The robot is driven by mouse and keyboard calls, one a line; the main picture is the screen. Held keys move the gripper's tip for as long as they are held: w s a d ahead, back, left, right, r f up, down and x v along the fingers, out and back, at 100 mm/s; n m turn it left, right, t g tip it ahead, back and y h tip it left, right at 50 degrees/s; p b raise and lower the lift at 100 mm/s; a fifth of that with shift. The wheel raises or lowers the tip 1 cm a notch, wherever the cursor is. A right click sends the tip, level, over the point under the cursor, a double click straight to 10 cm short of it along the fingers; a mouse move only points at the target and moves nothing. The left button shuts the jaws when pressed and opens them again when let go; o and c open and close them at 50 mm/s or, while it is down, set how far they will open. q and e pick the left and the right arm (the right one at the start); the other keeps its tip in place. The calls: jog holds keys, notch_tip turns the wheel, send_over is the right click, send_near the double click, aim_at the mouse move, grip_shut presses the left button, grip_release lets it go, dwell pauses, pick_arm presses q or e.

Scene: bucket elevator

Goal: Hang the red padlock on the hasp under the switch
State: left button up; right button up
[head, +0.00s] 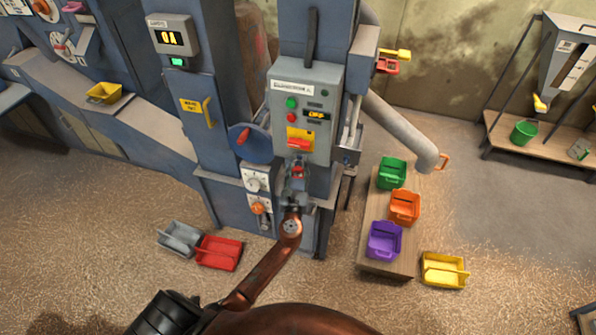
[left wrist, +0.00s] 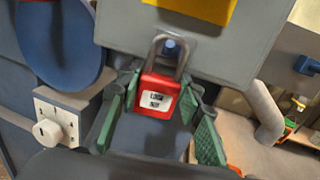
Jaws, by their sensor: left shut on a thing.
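The red padlock (left wrist: 158,98) with a grey shackle and a white label is upright between the green-padded fingers of my left gripper (left wrist: 160,92). The gripper is shut on its body. In the head view the padlock (head: 298,171) is a small red patch just below the control box, above my left gripper (head: 296,186). The hasp (left wrist: 171,47) shows as a dark blue stub inside the shackle's loop; I cannot tell whether the shackle is around it or only in front. The red switch on its yellow plate (head: 299,141) is above. My right gripper is not in view.
The grey control box (head: 318,80) is close to the gripper. A blue disc (left wrist: 60,35) and a white dial plate (left wrist: 62,122) stand to the left. A bench (head: 378,262) with coloured buckets and a slanting pipe (head: 402,130) are to the right.

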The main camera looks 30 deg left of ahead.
pick_arm(q)
jog(key=o, duration=1.3)
jog(key=shift+s+a+p+v, duration=0.1)
jog(key=shift+a+p+v, duration=0.1)
jog(key=shift+v, duration=0.65)
jog(key=shift+s+a+p+v, duration=0.1)
jog(key=shift+p+v, duration=0.05)
jog(key=shift+v, duration=0.75)
jog(key=shift+a+p+v, duration=0.15)
jog(key=shift+p+v, duration=0.05)
jog(key=shift+v, duration=0.65)
jog(key=shift+s+a+f+v, duration=0.1)
jog(key=shift+a+v, duration=0.05)
jog(key=shift+v, duration=0.65)
jog(key=shift+s+a+f+v, duration=0.1)
jog(key=shift+a+v, duration=0.05)
jog(key=shift+v, duration=0.6)
jog(key=shift+a+v, duration=0.15)
jog(key=shift+v, duration=0.65)
